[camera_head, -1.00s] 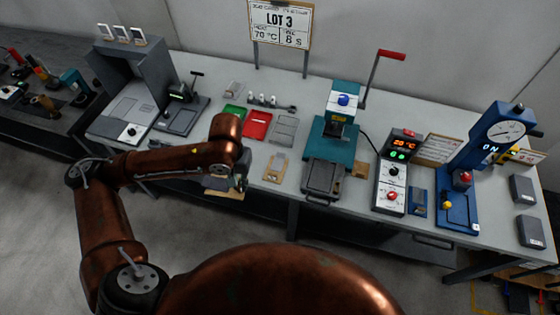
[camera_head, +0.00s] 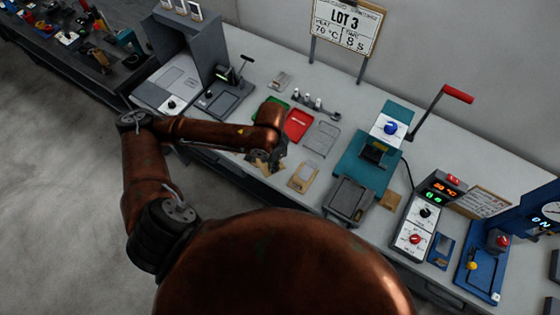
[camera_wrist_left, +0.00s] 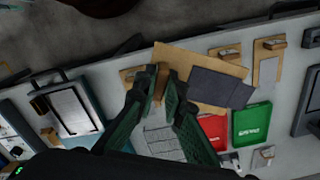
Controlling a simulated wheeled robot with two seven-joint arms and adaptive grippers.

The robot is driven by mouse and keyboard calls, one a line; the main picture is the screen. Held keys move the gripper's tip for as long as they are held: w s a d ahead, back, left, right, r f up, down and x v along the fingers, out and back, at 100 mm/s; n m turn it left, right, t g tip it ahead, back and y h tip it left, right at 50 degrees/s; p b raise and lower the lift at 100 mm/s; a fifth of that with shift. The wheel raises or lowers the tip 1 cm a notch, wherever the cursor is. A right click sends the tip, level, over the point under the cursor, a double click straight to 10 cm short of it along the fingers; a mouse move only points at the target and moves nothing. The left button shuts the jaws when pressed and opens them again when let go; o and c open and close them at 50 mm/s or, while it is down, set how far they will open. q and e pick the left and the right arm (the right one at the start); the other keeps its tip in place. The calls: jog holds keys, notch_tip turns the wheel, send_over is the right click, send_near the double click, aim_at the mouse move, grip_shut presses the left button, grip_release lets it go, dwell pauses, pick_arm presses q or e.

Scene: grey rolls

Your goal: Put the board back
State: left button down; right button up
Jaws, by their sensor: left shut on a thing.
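The tan board (camera_wrist_left: 200,66) lies across the middle of the left wrist view. My left gripper (camera_wrist_left: 166,76) is shut on it near its left end, with its dark green fingers to either side of a brown part. Dark grey flat pieces (camera_wrist_left: 220,86) overlap the board's right part; I cannot tell how they are fixed. In the head view the board (camera_head: 266,168) shows only as a small tan piece below my left gripper (camera_head: 264,156), near the bench's front edge. The arm hides the rest. My right gripper is not in view.
A red tray (camera_head: 298,124) and a grey tray (camera_head: 322,138) lie behind the gripper, with a green tray partly hidden. A small tan clipped board (camera_head: 303,177) lies to the right. The teal lever press (camera_head: 366,160) stands farther right.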

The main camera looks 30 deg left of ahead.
pick_arm(q)
jog(key=s+a+f+m+p, duration=0.4)
jog(key=s+m, duration=0.4)
jog(key=m, duration=0.4)
jog(key=w+f, duration=0.2)
jog(key=w, duration=0.2)
jog(key=w+f, duration=0.3)
jog(key=w, duration=0.1)
jog(key=w+d+f, duration=0.1)
jog(key=w+f, duration=0.2)
jog(key=w, duration=0.1)
jog(key=shift+w+f, duration=0.25)
jog(key=shift+w, duration=0.1)
jog(key=shift+w+f, duration=0.4)
jog(key=shift+f, duration=1.6)
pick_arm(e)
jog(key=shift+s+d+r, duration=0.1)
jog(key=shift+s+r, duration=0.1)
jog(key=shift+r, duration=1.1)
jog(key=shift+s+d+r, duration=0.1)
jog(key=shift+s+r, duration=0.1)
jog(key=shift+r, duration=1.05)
pick_arm(q)
jog(key=shift+f, duration=0.1)
jog(key=c, duration=2.1)
grip_release()
jog(key=shift+o, duration=0.4)
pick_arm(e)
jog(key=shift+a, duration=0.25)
